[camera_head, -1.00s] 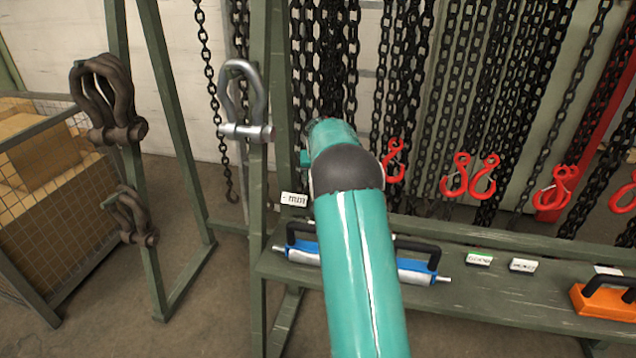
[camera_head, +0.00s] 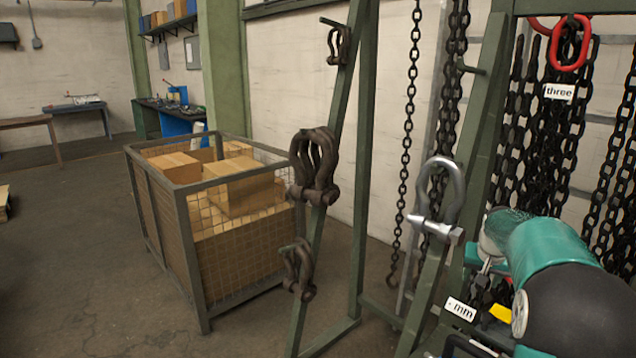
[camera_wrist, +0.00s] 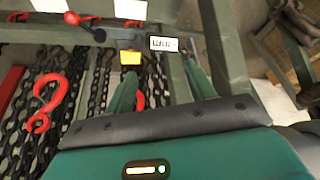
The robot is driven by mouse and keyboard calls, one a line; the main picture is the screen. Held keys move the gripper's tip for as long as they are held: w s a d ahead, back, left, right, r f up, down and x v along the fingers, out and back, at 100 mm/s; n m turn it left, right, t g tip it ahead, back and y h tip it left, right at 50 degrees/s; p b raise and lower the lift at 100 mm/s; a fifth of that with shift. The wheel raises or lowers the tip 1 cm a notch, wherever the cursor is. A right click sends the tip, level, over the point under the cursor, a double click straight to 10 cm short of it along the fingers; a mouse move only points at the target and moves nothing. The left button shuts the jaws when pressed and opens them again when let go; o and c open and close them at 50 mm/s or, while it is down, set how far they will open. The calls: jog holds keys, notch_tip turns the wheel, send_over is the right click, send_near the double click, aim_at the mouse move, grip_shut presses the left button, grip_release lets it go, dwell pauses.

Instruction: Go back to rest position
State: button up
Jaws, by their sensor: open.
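My teal and dark grey arm (camera_head: 560,270) reaches in from the lower right of the head view, in front of the hanging chains. In the wrist view my gripper (camera_wrist: 160,68) shows as two green fingers spread apart, with nothing between them. Beyond the fingers are a white label (camera_wrist: 165,44) and a yellow tag (camera_wrist: 130,58). The same label (camera_head: 460,309) and yellow tag (camera_head: 501,313) appear in the head view beside my arm. A silver shackle (camera_head: 438,200) hangs on the rack post just left of my arm.
Dark shackles (camera_head: 315,168) hang on the left frame. A wire-mesh crate (camera_head: 165,235) of cardboard boxes stands further left. Black chains (camera_head: 540,125) hang at the right, with a red hook (camera_wrist: 45,100) in the wrist view. The floor (camera_head: 75,260) at left is clear.

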jog(key=s+a+r+n, duration=0.1)
jog(key=s+a+r, duration=0.4)
jog(key=s+a, duration=0.3)
jog(key=s+a+r+n, duration=0.1)
jog(key=s+a+r, duration=0.4)
jog(key=s+a, duration=0.25)
jog(key=s+a+f+n, duration=0.1)
jog(key=s+a, duration=0.2)
jog(key=s, duration=0.3)
jog(key=s+a+f+n+y, duration=0.1)
jog(key=s+a+f, duration=0.1)
jog(key=s+a, duration=0.2)
jog(key=s+a+f+n+t, duration=0.1)
jog(key=s+a, duration=0.3)
jog(key=s, duration=0.6)
jog(key=shift+s+f+y, duration=0.15)
jog(key=shift+y, duration=0.25)
jog(key=shift+d, duration=0.15)
